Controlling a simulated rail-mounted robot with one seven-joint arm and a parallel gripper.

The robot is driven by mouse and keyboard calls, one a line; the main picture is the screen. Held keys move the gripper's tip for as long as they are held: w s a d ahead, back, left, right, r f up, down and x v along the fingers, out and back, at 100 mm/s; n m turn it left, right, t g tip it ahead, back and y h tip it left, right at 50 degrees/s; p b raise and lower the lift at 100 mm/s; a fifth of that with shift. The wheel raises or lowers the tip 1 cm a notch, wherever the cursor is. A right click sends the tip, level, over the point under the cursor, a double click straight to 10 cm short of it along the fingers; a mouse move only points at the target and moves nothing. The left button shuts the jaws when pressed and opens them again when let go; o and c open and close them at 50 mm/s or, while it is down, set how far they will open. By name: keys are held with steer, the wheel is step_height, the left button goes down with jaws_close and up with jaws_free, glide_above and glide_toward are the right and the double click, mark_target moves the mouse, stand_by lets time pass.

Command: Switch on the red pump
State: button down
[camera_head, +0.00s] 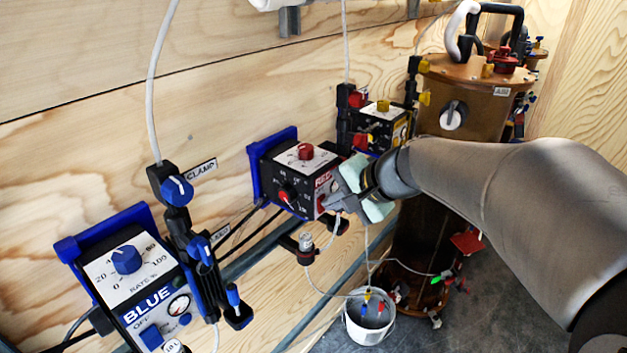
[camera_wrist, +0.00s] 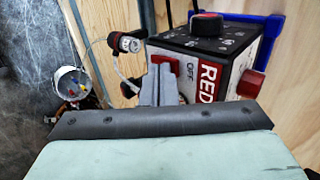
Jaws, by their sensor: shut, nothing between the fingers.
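The red pump (camera_head: 283,172) is a black box on a blue wall bracket, with a red knob (camera_head: 305,152) on its upper face. It also shows in the wrist view (camera_wrist: 195,45), with a white panel lettered RED and OFF. A red switch-like part (camera_wrist: 165,61) sits by the OFF lettering, and another red part (camera_wrist: 252,82) is on the other side of the panel. My gripper (camera_head: 335,197) is at the pump's panel, shut and empty. In the wrist view its fingertips (camera_wrist: 158,72) overlap the switch-like part; I cannot tell whether they touch.
The blue pump (camera_head: 138,290) and blue clamps (camera_head: 178,190) are at left. A pump with a yellow knob (camera_head: 383,106) is just behind the red one. A brown tank (camera_head: 470,95) stands behind my arm. A white bucket (camera_head: 369,325) and thin tubes are below.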

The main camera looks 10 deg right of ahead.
steer(key=s+d+f+p+v, duration=0.1)
steer(key=p+v, duration=0.3)
steer(key=v, duration=0.9)
steer(key=shift+f, duration=0.15)
